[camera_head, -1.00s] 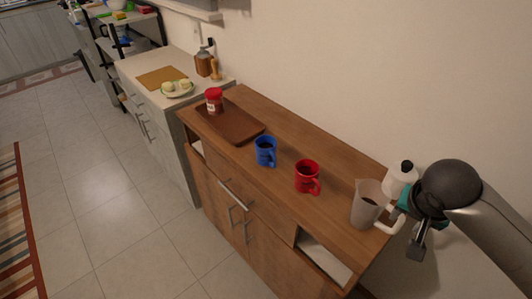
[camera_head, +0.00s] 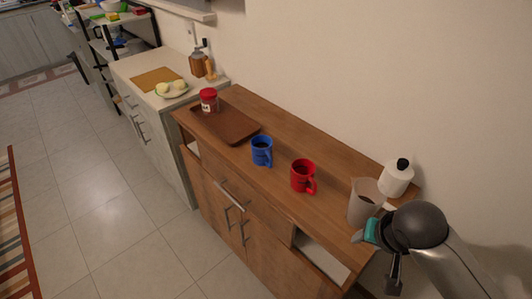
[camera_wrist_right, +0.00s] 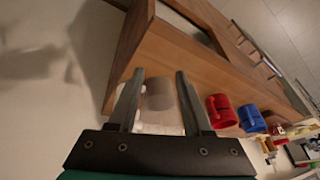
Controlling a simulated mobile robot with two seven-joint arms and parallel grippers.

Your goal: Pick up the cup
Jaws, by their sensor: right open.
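A red mug (camera_head: 302,175) and a blue mug (camera_head: 261,151) stand upright on the wooden cabinet. A pale jug (camera_head: 362,203) stands nearer its right end, partly hidden by my right arm. My right gripper (camera_head: 394,272) is at the cabinet's right end, to the right of both mugs and apart from them. In the wrist view, the right gripper (camera_wrist_right: 158,75) is open, with the jug (camera_wrist_right: 158,95) showing beyond and between its fingers. The red mug (camera_wrist_right: 222,111) and the blue mug (camera_wrist_right: 252,119) show right of the fingers. My left gripper is not in view.
A white bottle with a black top (camera_head: 396,178) stands behind the jug by the wall. A brown tray (camera_head: 232,125) with a red-lidded jar (camera_head: 209,100) lies to the left. The wooden top (camera_head: 300,130) is clear behind the mugs.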

